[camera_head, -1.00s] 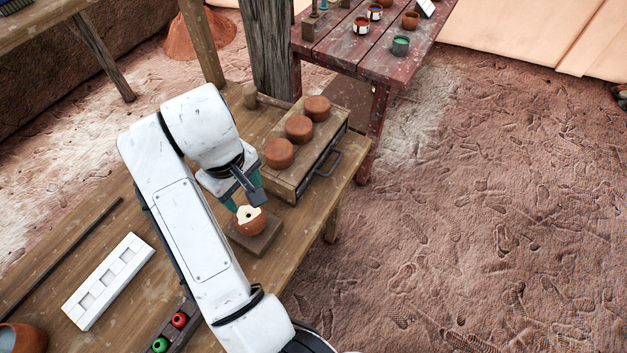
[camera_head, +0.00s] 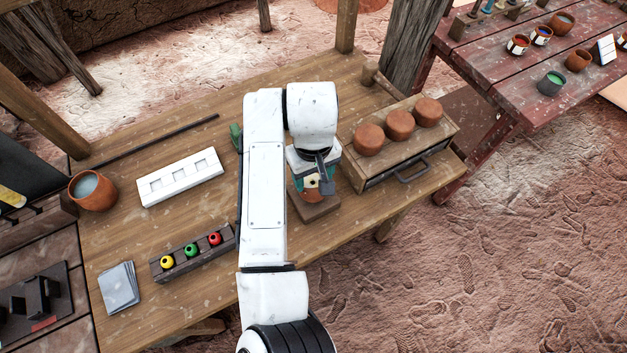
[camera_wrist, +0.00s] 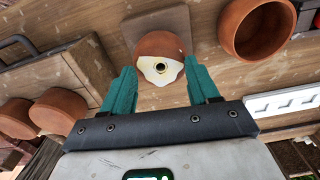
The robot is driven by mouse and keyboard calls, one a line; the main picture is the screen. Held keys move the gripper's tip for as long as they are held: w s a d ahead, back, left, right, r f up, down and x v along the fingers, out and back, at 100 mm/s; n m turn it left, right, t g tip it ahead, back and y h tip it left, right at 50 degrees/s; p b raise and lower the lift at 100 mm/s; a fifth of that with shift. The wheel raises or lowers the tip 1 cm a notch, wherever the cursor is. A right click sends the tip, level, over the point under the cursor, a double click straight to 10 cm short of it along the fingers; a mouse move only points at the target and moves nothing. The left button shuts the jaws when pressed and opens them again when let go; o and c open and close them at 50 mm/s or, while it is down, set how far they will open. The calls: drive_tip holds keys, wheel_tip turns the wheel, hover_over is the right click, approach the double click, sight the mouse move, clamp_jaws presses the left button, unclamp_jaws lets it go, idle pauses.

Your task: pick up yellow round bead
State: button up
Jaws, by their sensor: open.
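The yellow round bead (camera_head: 167,262) sits at the left end of a dark wooden holder (camera_head: 160,275), beside a green bead (camera_head: 191,249) and a red bead (camera_head: 214,239). In the head view my gripper (camera_head: 312,184) is well to the right of the yellow bead, over a small clay pot on a wooden block. In the wrist view my gripper (camera_wrist: 160,88) has its two teal fingers apart, with the brown and cream pot (camera_wrist: 160,58) beyond and between them. The gripper holds nothing. The yellow bead is not seen in the wrist view.
A white slotted block (camera_head: 180,177), a clay bowl (camera_head: 93,190) and grey tiles (camera_head: 119,287) lie around the bead holder. A drawer box (camera_head: 440,135) with three clay lumps stands at right. Bare tabletop (camera_head: 135,225) lies between the white block and the holder.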

sight(313, 185)
drive_tip(key=shift+s+f, duration=0.1)
drive_tip(key=shift+f, duration=1.3)
drive_tip(key=shift+c, duration=0.2)
